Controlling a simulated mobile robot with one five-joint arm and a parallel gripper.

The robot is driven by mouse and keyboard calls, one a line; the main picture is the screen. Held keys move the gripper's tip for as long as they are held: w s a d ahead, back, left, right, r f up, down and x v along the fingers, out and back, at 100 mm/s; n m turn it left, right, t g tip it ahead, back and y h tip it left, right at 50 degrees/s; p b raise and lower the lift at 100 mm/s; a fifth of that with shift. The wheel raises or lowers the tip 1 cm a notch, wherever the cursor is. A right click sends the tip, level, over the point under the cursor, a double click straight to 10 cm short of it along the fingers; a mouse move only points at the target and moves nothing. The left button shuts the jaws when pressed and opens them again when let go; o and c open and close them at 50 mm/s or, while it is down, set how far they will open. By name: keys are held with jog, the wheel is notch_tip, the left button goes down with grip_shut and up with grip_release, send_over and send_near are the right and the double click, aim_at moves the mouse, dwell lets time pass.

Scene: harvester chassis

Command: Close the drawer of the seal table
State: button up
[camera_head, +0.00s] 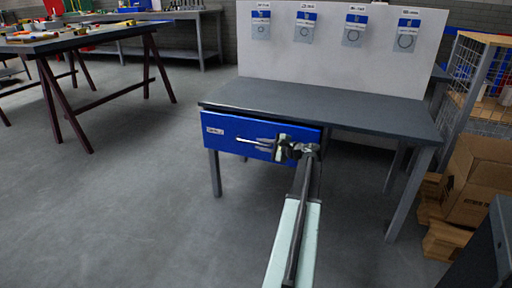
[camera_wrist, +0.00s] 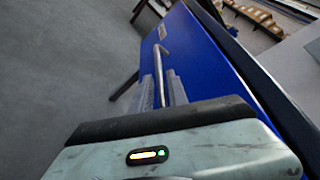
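The seal table (camera_head: 350,110) has a dark grey top and a blue drawer (camera_head: 222,124) under its left half. The drawer front sits close under the table's front edge; I cannot tell how far it stands out. In the wrist view the blue front (camera_wrist: 205,65) fills the right of centre. Its silver handle bar (camera_wrist: 160,62) runs down between my gripper's two grey fingers (camera_wrist: 162,92). The fingers look apart; contact with the bar is unclear.
A white backboard (camera_head: 330,75) with several hanging seal packets rises behind the tabletop. Cardboard boxes (camera_head: 475,180) and a wire-sided shelf (camera_head: 475,85) stand at the right. A workbench (camera_head: 65,42) is at the far left. The floor (camera_head: 130,195) left of the table is clear.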

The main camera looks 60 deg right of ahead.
jog(key=x, duration=0.3)
jog(key=shift+w+f, duration=0.1)
jog(key=shift+w, duration=0.15)
grip_shut()
jog(key=shift+s, duration=0.1)
dwell(1.1)
